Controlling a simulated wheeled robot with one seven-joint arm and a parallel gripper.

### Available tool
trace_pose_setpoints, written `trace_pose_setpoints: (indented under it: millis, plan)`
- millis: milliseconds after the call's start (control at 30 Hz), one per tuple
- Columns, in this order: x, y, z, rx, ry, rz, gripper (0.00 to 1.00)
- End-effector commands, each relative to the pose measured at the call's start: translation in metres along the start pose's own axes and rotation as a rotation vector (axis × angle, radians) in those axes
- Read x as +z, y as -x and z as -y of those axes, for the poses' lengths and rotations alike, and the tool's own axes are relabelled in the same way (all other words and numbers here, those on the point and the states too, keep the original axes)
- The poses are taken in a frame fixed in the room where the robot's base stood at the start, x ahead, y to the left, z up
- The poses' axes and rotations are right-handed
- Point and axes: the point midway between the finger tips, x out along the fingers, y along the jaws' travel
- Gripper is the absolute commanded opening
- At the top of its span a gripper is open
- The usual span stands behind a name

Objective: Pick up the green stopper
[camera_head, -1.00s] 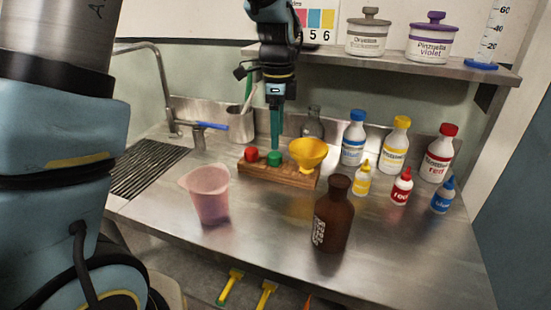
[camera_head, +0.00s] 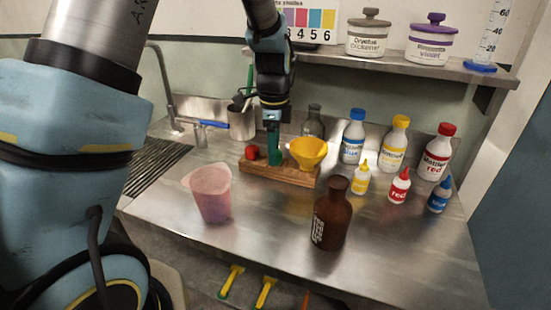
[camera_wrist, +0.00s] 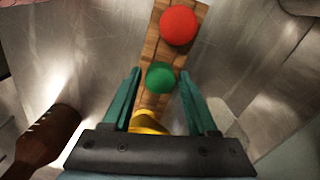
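The green stopper (camera_wrist: 160,77) sits on a wooden block (camera_wrist: 151,45), between a red stopper (camera_wrist: 179,25) and a yellow funnel (camera_wrist: 147,122). My gripper (camera_wrist: 160,82) is open, with its two teal fingers on either side of the green stopper and a gap showing on both sides. In the head view my gripper (camera_head: 273,157) points down at the block, and its fingers hide most of the green stopper. The red stopper (camera_head: 252,152) is just left of the fingers and the yellow funnel (camera_head: 308,153) just right.
A brown bottle (camera_head: 331,215) and a pink beaker (camera_head: 210,193) stand in front of the block. Several dye bottles (camera_head: 394,144) stand to the right. A clear glass bottle (camera_head: 314,122) and a metal pot (camera_head: 242,124) are behind. A shelf (camera_head: 400,65) runs above.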

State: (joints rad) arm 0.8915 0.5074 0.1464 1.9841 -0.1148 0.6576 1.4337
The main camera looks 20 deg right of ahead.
Motion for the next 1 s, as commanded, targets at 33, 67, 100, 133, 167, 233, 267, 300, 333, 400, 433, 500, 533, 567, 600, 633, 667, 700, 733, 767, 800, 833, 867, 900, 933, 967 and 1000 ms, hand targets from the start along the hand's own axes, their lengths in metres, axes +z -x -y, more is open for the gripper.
trace_pose_setpoints:
  millis: [33,67,100,133,167,233,267,300,333,400,433,500,533,567,600,633,667,700,733,767,800,833,867,900,933,967,1000]
  plan:
    - [0.000,0.000,0.000,0.000,0.000,0.000,0.52]
    - [0.000,0.000,0.000,0.000,0.000,0.000,0.48]
    - [0.000,0.000,0.000,0.000,0.000,0.000,0.44]
    - [0.000,0.000,0.000,0.000,0.000,0.000,0.41]
    - [0.000,0.000,0.000,0.000,0.000,0.000,0.37]
    - [0.000,0.000,0.000,0.000,0.000,0.000,0.29]
    - [0.000,0.000,0.000,0.000,0.000,0.000,0.26]
    - [0.000,0.000,0.000,0.000,0.000,0.000,0.21]
    - [0.000,0.000,0.000,0.000,0.000,0.000,0.18]
    - [0.000,0.000,0.000,0.000,0.000,0.000,0.10]
    - [0.000,0.000,0.000,0.000,0.000,0.000,0.07]
    - [0.000,0.000,0.000,0.000,0.000,0.000,0.00]
    - [0.000,0.000,0.000,0.000,0.000,0.000,0.00]
    - [0.000,0.000,0.000,0.000,0.000,0.000,0.00]
    - [0.000,0.000,0.000,0.000,0.000,0.000,0.00]
    - [0.000,0.000,0.000,0.000,0.000,0.000,0.00]
    - [0.000,0.000,0.000,0.000,0.000,0.000,0.00]
    - [0.000,0.000,0.000,0.000,0.000,0.000,0.00]
    - [0.000,0.000,0.000,0.000,0.000,0.000,0.00]
    - [0.000,0.000,0.000,0.000,0.000,0.000,0.00]
    - [0.000,0.001,0.000,0.000,0.000,0.000,0.00]
    - [0.000,0.001,0.000,0.000,0.000,0.000,0.00]
    - [0.000,0.002,0.000,0.000,0.000,0.000,0.00]
    - [0.000,0.004,0.000,0.000,0.000,-0.001,0.00]
    - [0.000,0.006,0.000,-0.001,-0.001,-0.001,0.00]
    - [0.000,0.008,0.001,-0.002,-0.001,-0.001,0.00]
    - [-0.001,0.012,0.001,-0.003,-0.001,-0.002,0.00]
